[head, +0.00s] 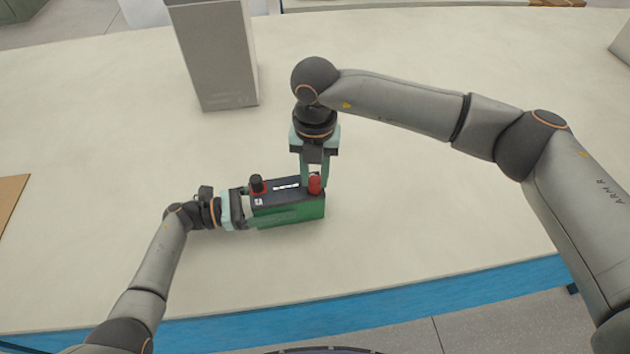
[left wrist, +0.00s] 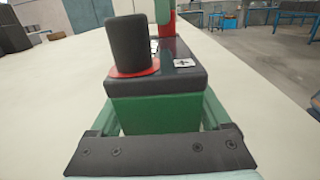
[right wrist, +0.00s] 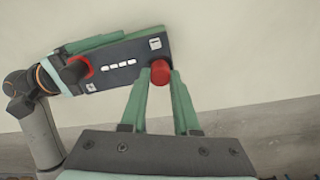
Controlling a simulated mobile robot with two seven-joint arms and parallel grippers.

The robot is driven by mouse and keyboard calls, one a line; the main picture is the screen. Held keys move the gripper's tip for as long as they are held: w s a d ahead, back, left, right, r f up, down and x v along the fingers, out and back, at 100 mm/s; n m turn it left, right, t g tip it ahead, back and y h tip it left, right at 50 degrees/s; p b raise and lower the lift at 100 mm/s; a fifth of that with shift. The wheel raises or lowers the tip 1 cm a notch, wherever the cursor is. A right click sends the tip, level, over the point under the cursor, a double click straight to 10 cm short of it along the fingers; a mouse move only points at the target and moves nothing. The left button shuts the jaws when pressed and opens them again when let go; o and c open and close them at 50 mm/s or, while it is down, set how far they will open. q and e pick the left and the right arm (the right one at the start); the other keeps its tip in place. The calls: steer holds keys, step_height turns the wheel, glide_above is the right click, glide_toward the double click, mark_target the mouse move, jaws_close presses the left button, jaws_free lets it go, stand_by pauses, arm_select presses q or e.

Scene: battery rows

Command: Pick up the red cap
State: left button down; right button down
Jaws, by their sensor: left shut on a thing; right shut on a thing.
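The red cap (head: 315,184) sits on the right end of the battery's dark top. The battery (head: 290,214) is green with a dark top and a black cap (head: 257,184) on a red ring at its left end. My right gripper (head: 315,180) comes from above and is shut on the red cap, which shows between its fingertips in the right wrist view (right wrist: 160,73). My left gripper (head: 250,208) is shut on the left end of the battery (left wrist: 155,112). In the left wrist view its fingers lie along both sides, below the black cap (left wrist: 130,42).
A tall grey block (head: 215,55) stands on the pale table (head: 420,220) behind the battery. A brown board (head: 10,205) lies at the left edge. The blue front edge (head: 400,292) is close to the battery. The table to the right is clear.

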step_height(320, 180, up, 10)
stand_by(0.6)
steer(key=c, duration=1.2)
jaws_free()
jaws_close()
steer(key=shift+r, duration=0.7)
step_height(320, 180, up, 5)
glide_above(315, 180)
steer(key=shift+f, duration=0.1)
